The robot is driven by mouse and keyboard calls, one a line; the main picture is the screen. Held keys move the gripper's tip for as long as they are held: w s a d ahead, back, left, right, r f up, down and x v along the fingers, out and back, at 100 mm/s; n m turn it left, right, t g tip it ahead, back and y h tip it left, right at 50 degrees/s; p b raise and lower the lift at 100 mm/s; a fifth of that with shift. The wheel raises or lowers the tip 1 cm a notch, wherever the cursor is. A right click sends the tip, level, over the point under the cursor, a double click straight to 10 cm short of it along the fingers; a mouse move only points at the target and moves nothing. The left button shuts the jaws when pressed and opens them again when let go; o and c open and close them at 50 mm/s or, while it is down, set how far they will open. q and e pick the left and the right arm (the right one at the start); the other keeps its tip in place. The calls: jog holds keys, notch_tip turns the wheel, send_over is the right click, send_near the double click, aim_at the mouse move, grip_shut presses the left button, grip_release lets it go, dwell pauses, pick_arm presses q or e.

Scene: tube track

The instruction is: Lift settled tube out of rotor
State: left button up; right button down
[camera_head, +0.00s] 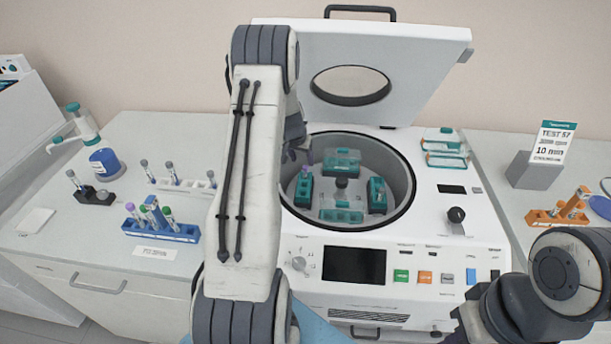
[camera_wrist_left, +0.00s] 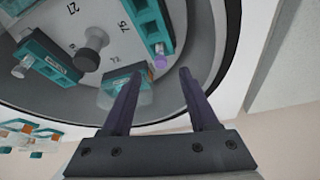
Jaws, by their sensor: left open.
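The white centrifuge (camera_head: 455,280) stands with its lid (camera_head: 410,60) up and its round bowl open. In the bowl, the rotor (camera_head: 341,183) carries several teal buckets. A purple-capped tube (camera_wrist_left: 160,60) stands in one bucket (camera_wrist_left: 148,20) in the left wrist view. My left gripper (camera_wrist_left: 161,73) is open and empty, its two dark fingers pointing into the bowl towards that tube. The cap shows roughly between and just beyond the fingertips; the gap in depth is hard to tell. In the head view my left arm hides much of the gripper. My right gripper is out of view.
Spare teal buckets (camera_head: 444,145) lie on the centrifuge's right top. An orange rack (camera_head: 556,217) and a sign (camera_head: 553,142) stand at right.

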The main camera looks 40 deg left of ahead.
aim_at(305, 167)
pick_arm(q)
jog(key=x, duration=0.2)
jog(key=shift+w+f, duration=0.15)
jog(key=shift+f, duration=0.15)
jog(key=shift+w+a+f+p, duration=0.15)
jog(key=shift+w+f+p, duration=0.15)
jog(key=shift+f+p, duration=0.35)
jog(key=p+x, duration=0.1)
jog(key=x, duration=0.2)
jog(key=shift+a, duration=0.1)
jog(key=shift+w+f+p, duration=0.25)
jog(key=shift+f+p, duration=0.05)
jog(key=shift+f, duration=0.05)
grip_shut()
